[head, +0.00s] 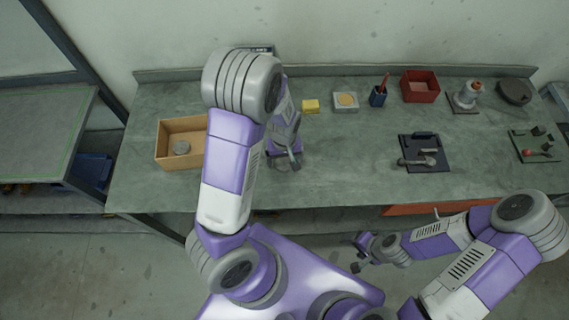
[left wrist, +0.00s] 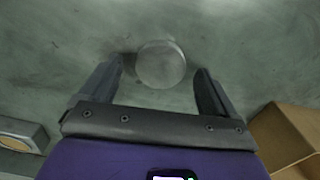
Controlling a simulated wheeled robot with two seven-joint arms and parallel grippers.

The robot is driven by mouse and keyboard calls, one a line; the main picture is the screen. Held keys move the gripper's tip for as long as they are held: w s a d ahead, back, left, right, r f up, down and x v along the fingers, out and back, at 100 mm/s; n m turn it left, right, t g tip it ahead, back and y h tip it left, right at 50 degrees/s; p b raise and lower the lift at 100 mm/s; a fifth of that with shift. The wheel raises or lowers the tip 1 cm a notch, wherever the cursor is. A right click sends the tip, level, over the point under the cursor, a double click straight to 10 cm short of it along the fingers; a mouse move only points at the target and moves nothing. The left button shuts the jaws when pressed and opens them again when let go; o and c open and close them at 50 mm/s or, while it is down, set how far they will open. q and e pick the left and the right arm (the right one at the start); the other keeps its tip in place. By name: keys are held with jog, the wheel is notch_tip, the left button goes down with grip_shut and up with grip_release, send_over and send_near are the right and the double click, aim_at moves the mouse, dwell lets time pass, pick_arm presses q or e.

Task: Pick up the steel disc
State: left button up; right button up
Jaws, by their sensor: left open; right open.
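A round grey steel disc (left wrist: 161,64) lies on the green-grey bench top in the left wrist view. My left gripper (left wrist: 159,78) is open, with one finger on each side of the disc and visible gaps between. In the head view my left gripper (head: 290,162) points down over the bench, right of the wooden box, and I cannot clearly make out the disc under it. My right gripper (head: 357,256) is open and empty, in front of the bench.
The wooden box also shows in the left wrist view (left wrist: 283,135). Behind are a yellow block (head: 310,106), a pale block with a tan round top (head: 345,101), a pen cup (head: 378,97) and a red bin (head: 420,87). A dark tray (head: 429,157) lies right. The bench between is clear.

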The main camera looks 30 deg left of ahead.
pick_arm(q)
jog(key=shift+f, duration=0.5)
jog(key=c, duration=1.4)
jog(key=shift+c, duration=0.2)
jog(key=shift+r, duration=0.2)
